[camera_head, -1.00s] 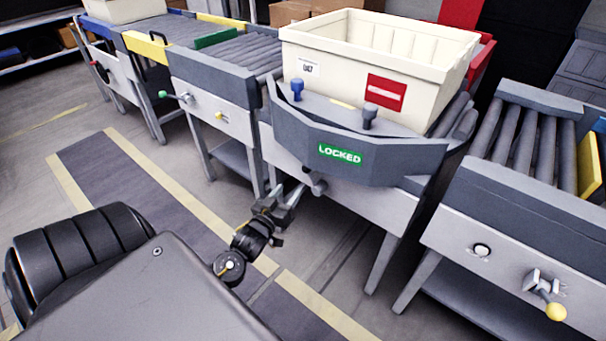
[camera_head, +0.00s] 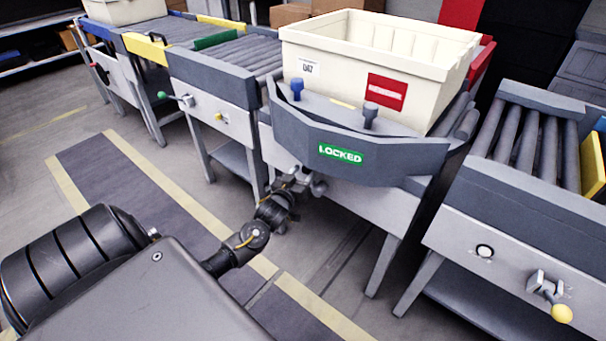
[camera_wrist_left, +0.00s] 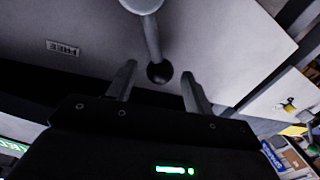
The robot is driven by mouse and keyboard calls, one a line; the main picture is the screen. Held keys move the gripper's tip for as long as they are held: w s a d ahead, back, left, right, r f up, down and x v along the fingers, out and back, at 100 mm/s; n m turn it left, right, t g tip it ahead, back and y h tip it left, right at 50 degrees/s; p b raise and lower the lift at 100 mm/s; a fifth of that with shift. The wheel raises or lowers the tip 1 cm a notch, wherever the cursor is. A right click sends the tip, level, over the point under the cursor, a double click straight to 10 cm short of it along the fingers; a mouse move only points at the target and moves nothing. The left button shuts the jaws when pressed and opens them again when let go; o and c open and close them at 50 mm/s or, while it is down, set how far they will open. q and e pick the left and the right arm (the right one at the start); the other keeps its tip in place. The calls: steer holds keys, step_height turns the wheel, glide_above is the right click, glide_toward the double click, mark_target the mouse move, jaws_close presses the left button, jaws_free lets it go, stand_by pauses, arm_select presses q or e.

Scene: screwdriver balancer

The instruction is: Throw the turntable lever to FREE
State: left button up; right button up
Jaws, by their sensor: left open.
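The turntable lever shows in the left wrist view as a grey shaft (camera_wrist_left: 152,38) with a dark ball knob (camera_wrist_left: 158,72). A FREE label (camera_wrist_left: 62,48) is on the panel left of it. My left gripper (camera_wrist_left: 158,88) is open, its two fingers on either side of the knob; I cannot tell if they touch it. In the head view the left gripper (camera_head: 297,180) is under the turntable's front and largely hides the lever. The turntable (camera_head: 420,158) carries a green LOCKED sign (camera_head: 340,154). My right gripper is out of view.
A cream tote (camera_head: 340,70) sits on the turntable behind blue and grey pegs. Another conveyor (camera_head: 215,80) stands at left. Striped floor is clear in front.

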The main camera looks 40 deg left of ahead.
arm_select(q)
jaws_close()
